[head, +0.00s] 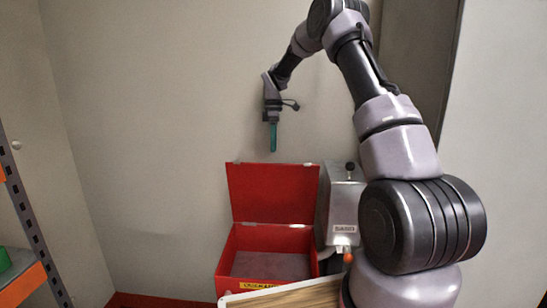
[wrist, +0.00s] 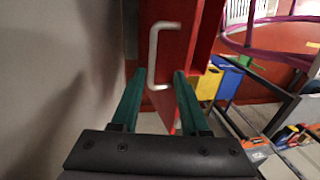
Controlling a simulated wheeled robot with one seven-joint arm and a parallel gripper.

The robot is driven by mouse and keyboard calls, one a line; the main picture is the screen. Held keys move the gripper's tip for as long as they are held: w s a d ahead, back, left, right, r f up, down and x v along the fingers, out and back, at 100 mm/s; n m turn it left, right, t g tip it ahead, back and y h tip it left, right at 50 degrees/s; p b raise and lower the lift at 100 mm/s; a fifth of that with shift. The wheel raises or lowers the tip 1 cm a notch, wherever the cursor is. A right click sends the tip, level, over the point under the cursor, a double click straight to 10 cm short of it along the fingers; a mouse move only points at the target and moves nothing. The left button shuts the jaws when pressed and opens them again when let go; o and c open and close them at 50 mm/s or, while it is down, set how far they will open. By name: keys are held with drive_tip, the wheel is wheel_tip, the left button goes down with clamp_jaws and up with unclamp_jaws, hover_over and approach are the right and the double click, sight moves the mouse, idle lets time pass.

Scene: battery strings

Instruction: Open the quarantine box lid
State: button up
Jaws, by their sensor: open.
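The red quarantine box (head: 227,262) stands against the wall in the head view, with a partly hidden yellow label on its front. Its red lid (head: 272,194) is raised, standing nearly upright behind the box, and the grey inside shows. My gripper (head: 273,150) hangs pointing down just above the lid's top edge. In the wrist view my gripper (wrist: 160,73) has its two green fingers apart. A white bar handle (wrist: 153,52) on the red lid (wrist: 185,50) shows just beyond and between the fingertips. Nothing is held.
A grey metal device (head: 343,208) with a black knob stands right beside the box. A wooden-topped surface (head: 290,297) is in front. A shelf rack (head: 28,210) is at the left. The wrist view shows blue and yellow bins (wrist: 228,82). The wall left of the box is clear.

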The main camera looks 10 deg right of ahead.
drive_tip(key=shift+r, duration=1.45)
drive_tip(key=s+r+m+t, duration=0.4)
drive_tip(key=s+r+m, duration=0.5)
drive_tip(key=s+r, duration=0.9)
drive_tip(key=s+d+m+t+y, duration=0.1)
drive_tip(key=s+m+t, duration=0.4)
drive_tip(key=s, duration=1.5)
drive_tip(key=m, duration=0.4)
drive_tip(key=shift+d+m, duration=0.2)
drive_tip(key=shift+m, duration=0.1)
